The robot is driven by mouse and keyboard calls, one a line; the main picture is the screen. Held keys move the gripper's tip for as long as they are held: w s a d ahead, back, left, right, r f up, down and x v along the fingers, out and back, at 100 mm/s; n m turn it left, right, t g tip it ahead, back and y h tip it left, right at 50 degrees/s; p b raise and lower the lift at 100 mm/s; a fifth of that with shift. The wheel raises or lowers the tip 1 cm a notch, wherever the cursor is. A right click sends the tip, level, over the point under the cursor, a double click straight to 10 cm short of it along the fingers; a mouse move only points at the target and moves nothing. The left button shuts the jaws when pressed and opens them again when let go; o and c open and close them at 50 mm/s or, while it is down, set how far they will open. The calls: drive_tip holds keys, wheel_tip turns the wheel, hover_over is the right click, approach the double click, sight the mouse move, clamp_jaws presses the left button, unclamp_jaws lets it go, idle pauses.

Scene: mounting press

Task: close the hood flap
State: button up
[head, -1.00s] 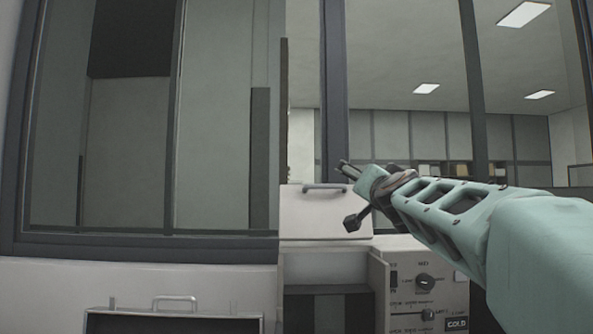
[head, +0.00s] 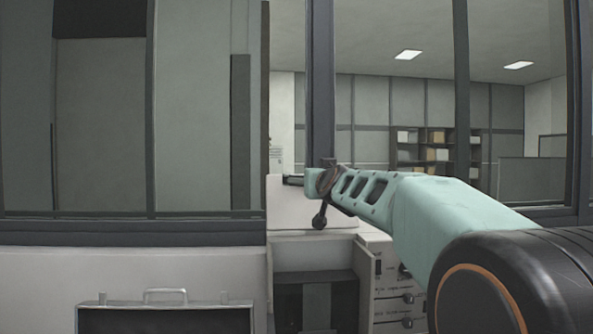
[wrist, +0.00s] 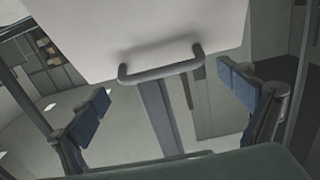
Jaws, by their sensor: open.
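The hood flap (head: 287,216) is a pale panel standing raised above the opening of the press in the head view. It fills the top of the wrist view (wrist: 165,28), where its grey bar handle (wrist: 160,71) runs along its edge. In the wrist view, my gripper (wrist: 166,96) is open, with one blue-padded finger on each side of the handle. The handle is between the fingers, and neither pad visibly touches it.
The press's control panel (head: 390,300) has dark knobs, to the right of a dark open recess (head: 316,300). An open dark case (head: 165,320) with a handle lies at the lower left. Dark-framed glass panes stand behind, with shelves (head: 425,150) beyond.

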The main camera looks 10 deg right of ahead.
drive_tip(key=shift+w+p, duration=0.6)
drive_tip(key=shift+w, duration=1.25)
drive_tip(key=c, duration=1.4)
drive_tip(key=shift+s+f+b, duration=0.15)
drive_tip(key=shift+b, duration=0.3)
